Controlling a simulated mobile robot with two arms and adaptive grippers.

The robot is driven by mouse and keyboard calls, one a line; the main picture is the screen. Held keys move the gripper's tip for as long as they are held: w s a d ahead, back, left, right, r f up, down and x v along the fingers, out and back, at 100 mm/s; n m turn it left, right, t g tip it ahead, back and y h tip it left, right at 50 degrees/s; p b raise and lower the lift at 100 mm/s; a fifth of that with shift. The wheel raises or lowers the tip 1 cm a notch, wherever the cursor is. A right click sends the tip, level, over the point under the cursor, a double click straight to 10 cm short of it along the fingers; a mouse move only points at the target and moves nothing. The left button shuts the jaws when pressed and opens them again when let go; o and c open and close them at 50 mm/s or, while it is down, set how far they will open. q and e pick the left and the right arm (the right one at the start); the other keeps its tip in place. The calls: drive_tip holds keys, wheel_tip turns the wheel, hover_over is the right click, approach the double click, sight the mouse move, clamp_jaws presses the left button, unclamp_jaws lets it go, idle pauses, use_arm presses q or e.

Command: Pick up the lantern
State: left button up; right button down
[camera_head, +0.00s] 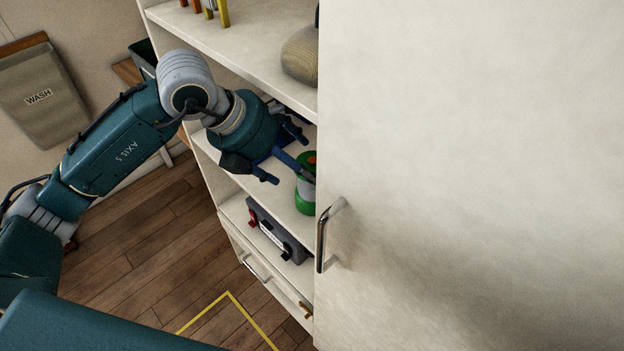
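The lantern (306,196) seems to be the green and pale object with an orange-red spot near its top, standing on the middle shelf. The white panel on the right hides its right side, and a finger of my gripper crosses in front of it. My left gripper (288,166) reaches into the shelf from the left, just left of the lantern. Its dark blue fingers are spread apart and look open. One finger overlaps the lantern in the picture, and I cannot tell whether it touches. My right gripper is not in view.
A large white door-like panel (470,150) with a metal handle (322,240) fills the right side. A grey device (275,236) sits on the shelf below, above drawers. A tan rounded object (301,56) is on the upper shelf. Wooden floor (150,262) is open at left.

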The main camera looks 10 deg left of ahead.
sight(308, 161)
use_arm(q)
drive_tip(key=w+d, duration=0.1)
drive_tip(key=w+d+p, duration=0.1)
drive_tip(key=shift+d+f, duration=0.3)
drive_tip(key=shift+f, duration=0.1)
drive_tip(key=shift+w+f, duration=0.1)
drive_tip(key=shift+a, duration=0.1)
drive_tip(key=c, duration=1.9)
